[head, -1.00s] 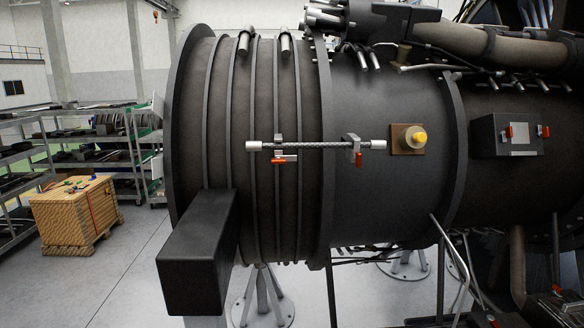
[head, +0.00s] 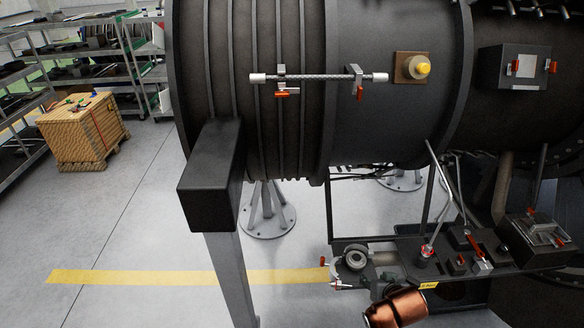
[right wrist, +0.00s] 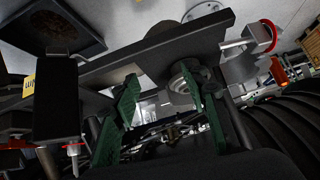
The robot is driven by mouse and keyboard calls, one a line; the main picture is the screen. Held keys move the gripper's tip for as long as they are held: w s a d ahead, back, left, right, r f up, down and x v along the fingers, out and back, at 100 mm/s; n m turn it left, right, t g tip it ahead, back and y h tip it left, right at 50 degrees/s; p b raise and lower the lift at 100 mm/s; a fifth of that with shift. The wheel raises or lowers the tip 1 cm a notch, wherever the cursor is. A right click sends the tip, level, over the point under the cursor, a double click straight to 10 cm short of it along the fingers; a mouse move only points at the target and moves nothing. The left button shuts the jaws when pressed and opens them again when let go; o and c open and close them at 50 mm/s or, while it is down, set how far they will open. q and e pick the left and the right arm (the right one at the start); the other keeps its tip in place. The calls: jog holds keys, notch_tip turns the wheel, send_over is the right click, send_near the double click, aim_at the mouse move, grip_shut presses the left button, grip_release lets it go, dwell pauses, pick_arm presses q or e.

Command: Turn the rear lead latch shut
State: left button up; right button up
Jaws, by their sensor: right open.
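A braided lead (head: 318,77) with white ends runs level across the dark engine casing in the head view. Two grey clamps hold it. The left clamp (head: 281,76) has an orange-red latch handle (head: 287,92) lying level. The right clamp (head: 356,73) has a red latch handle (head: 360,93) hanging down. I cannot tell which latch is the rear one. My right gripper (right wrist: 158,80) shows green fingers standing apart in the right wrist view. It is low, near the tool tray and well below the lead. My left gripper is not in view.
A black beam (head: 207,178) juts out at the engine's lower left. A tray (head: 400,245) with several fittings lies below the engine at right. A box with red latches (head: 516,67) is on the casing. A wooden crate (head: 82,130) stands at left on open floor.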

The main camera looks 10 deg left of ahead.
jog(key=w+a+r+t, duration=0.1)
jog(key=w+a+r, duration=0.1)
jog(key=a+r, duration=0.5)
jog(key=w+a+r+n+t+y, duration=0.1)
jog(key=w+a+r+t, duration=0.15)
jog(key=r, duration=0.95)
jog(key=w+a+r+t, duration=0.1)
jog(key=w+a+r, duration=0.2)
jog(key=a+r, duration=0.45)
jog(key=s+a+r+t, duration=0.1)
jog(key=a+r, duration=0.1)
jog(key=r, duration=0.6)
jog(key=s+a+r+t, duration=0.1)
jog(key=s+a+r, duration=0.1)
jog(key=r, duration=0.5)
jog(key=t+y+p, duration=0.1)
jog(key=t+p, duration=0.2)
jog(key=p, duration=0.1)
send_near(282, 95)
jog(key=w, duration=0.5)
jog(key=w+a, duration=0.1)
jog(key=w, duration=0.1)
jog(key=shift+w+a+r, duration=0.15)
jog(key=shift+w+r, duration=0.2)
jog(key=shift+w, duration=0.05)
jog(key=shift+w+a+f+p, duration=0.2)
jog(key=shift+w+p, duration=0.25)
jog(key=shift+w, duration=0.15)
jog(key=shift+c, duration=0.5)
